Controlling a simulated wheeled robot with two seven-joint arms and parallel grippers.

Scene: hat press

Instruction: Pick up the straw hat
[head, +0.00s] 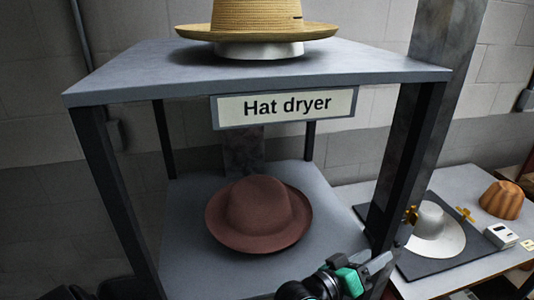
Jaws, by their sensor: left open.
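The straw hat (257,16) is tan with a dark mark on its side. It sits on a white round stand (258,50) on the top shelf of the hat dryer, and its crown is cut off by the top edge of the head view. My left gripper (379,264) is open and empty, low at the dryer's front right, well below the straw hat and apart from it. My right gripper does not show.
The grey dryer's top shelf (130,75) has a "Hat dryer" sign (284,106) under it. A brown felt hat (258,212) lies on the lower shelf. Dark posts hold the shelves. At right, a table (478,180) bears a white hat (436,235) and an orange ribbed object (502,200).

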